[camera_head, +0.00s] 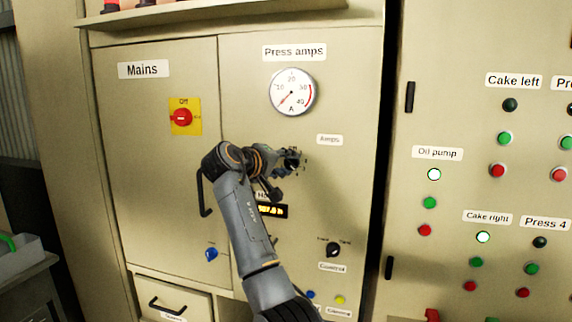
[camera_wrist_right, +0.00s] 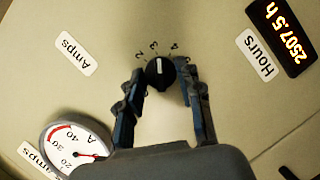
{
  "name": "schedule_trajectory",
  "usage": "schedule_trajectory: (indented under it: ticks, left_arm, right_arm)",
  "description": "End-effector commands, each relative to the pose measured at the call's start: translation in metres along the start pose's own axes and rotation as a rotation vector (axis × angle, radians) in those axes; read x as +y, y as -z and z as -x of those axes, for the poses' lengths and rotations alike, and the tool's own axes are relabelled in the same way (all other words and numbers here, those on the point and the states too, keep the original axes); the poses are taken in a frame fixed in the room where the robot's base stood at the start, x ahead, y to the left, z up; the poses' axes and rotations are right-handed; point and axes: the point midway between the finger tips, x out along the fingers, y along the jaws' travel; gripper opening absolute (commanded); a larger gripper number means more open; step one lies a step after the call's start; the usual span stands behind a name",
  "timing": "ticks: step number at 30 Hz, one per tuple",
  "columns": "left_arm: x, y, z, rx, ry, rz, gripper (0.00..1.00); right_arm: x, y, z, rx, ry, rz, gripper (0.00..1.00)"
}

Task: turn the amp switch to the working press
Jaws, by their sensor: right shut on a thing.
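The amp switch (camera_wrist_right: 160,76) is a small black round knob in the right wrist view. Its white line points nearly straight up there, between the marks 3 and 4; a mark 2 shows to the left. My right gripper (camera_wrist_right: 161,72) has one finger on each side of the knob and is shut on it. In the head view my right gripper (camera_head: 293,158) is at the cabinet door below the Amps label (camera_head: 329,140) and hides the knob. The Press amps gauge (camera_head: 292,92) has its needle at the low end, lower left. My left gripper is not in view.
The Mains switch (camera_head: 182,118) is red on yellow at left. An hours display (camera_head: 271,211) sits below the gripper, partly behind my arm. A blue knob (camera_head: 211,254) and a black control knob (camera_head: 333,249) are lower. The right panel holds lamps and buttons; the Oil pump lamp (camera_head: 434,174) and Cake right lamp (camera_head: 483,237) are lit.

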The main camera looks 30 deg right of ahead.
Motion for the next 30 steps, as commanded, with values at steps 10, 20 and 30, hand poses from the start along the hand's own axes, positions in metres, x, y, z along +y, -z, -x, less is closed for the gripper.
schedule_trajectory:
  ticks: [10,20,30]
  left_arm:
    - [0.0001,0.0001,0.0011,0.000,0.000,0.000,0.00]
    - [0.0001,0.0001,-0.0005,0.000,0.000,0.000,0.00]
    - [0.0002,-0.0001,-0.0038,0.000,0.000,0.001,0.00]
  right_arm:
    - [0.0010,-0.0016,-0.0004,0.023,0.126,-0.307,0.04]
    - [0.0024,-0.0032,-0.0007,0.047,0.240,-0.596,0.04]
    - [0.0029,-0.0056,-0.0018,0.067,0.353,-0.880,0.04]
